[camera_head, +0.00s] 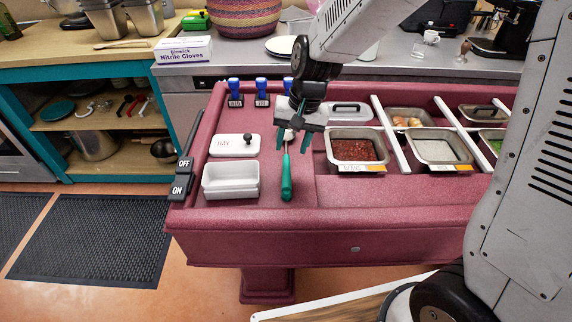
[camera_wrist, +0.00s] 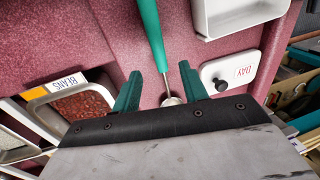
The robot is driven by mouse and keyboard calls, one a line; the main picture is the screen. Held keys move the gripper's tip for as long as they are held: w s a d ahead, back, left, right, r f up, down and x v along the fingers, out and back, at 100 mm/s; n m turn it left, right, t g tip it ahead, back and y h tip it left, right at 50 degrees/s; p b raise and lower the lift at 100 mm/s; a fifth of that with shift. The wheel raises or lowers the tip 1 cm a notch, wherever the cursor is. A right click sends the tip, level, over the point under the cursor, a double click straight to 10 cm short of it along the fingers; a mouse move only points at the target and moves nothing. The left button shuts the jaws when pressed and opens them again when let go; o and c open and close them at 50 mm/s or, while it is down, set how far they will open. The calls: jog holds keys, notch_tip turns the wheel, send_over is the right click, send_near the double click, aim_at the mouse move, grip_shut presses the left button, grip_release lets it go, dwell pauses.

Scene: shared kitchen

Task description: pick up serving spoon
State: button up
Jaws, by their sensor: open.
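The serving spoon (camera_head: 286,176) has a green handle and a thin metal shaft. It lies on the red counter of the serving station, handle toward the front edge. In the wrist view the spoon (camera_wrist: 152,36) runs down between my fingers, and its metal end is partly hidden by my gripper's body. My gripper (camera_head: 293,146) has green fingers and is over the spoon's shaft. In the wrist view my gripper (camera_wrist: 157,84) is open, with one finger on each side of the shaft and visible gaps. The gripper is empty.
A white container (camera_head: 231,181) and a white lid marked DAY (camera_head: 235,145) lie left of the spoon. A beans pan (camera_head: 357,150) and other pans sit to the right. Blue-topped stampers (camera_head: 262,92) stand behind. Bare counter (camera_head: 330,193) lies right of the handle.

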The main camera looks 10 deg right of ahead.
aim_at(287, 163)
jog(key=f, duration=0.3)
jog(key=a+f, duration=0.1)
jog(key=f, duration=0.2)
jog(key=shift+s+a, duration=0.15)
jog(key=shift+s, duration=0.05)
grip_shut()
